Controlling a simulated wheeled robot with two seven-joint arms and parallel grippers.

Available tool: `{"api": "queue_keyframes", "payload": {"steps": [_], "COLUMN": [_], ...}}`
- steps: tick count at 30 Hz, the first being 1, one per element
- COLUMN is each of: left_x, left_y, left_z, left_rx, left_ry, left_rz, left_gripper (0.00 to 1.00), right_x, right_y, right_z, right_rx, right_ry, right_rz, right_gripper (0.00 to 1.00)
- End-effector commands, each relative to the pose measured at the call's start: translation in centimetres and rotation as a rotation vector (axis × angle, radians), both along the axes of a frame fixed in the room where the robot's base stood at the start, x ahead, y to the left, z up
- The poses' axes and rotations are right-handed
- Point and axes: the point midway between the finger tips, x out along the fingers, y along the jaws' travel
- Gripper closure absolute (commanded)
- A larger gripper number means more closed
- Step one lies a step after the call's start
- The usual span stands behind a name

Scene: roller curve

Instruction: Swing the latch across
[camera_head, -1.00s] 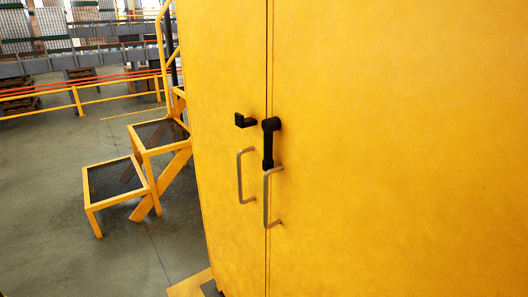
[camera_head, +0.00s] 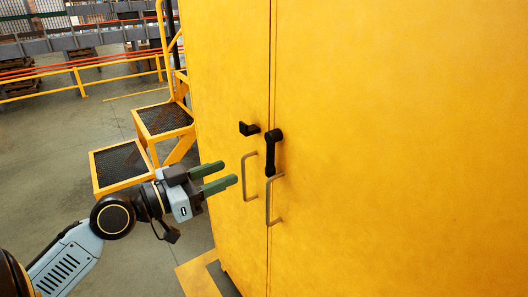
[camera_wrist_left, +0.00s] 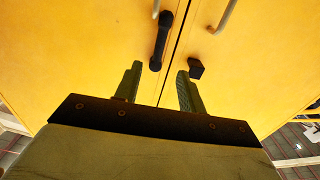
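The black latch (camera_head: 271,153) hangs down on the right door of a yellow cabinet (camera_head: 380,120), its pivot at the top beside the seam. A black catch (camera_head: 249,129) sits on the left door, left of the pivot. My left gripper (camera_head: 230,173) is open and empty, left of the latch and in front of the left door. In the left wrist view the latch (camera_wrist_left: 161,42) and the catch (camera_wrist_left: 196,68) show beyond the two spread green fingers (camera_wrist_left: 157,84). My right gripper is not in view.
Two metal handles, left (camera_head: 249,177) and right (camera_head: 273,200), flank the seam below the latch. Yellow steps with black mesh treads (camera_head: 163,119) stand left of the cabinet. Grey floor (camera_head: 50,180) is open at the left.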

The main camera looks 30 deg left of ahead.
Motion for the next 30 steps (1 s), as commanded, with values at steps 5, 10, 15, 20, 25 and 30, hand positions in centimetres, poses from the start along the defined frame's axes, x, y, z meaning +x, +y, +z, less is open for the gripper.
{"api": "queue_keyframes", "payload": {"steps": [5,10,15,20,25,30], "left_x": [2.6,5.1,7.6,9.4,10.3,10.4], "left_y": [-1.0,-2.0,-3.1,-3.8,-4.3,-4.3], "left_z": [0.4,0.4,0.3,0.2,0.1,0.0], "left_rx": [-0.003,-0.004,-0.004,-0.002,0.0,0.0], "left_ry": [-0.003,-0.002,-0.001,0.0,0.001,0.001], "left_rz": [0.001,0.002,0.001,0.002,0.001,0.0], "left_gripper": [0.6,0.6,0.6,0.6,0.6,0.6], "right_x": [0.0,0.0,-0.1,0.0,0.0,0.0], "right_y": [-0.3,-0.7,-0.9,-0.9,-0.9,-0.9], "right_z": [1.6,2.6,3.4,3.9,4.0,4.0], "right_rx": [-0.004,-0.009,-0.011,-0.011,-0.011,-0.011], "right_ry": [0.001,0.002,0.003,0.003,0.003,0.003], "right_rz": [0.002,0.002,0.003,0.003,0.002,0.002], "right_gripper": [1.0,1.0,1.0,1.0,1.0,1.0]}}
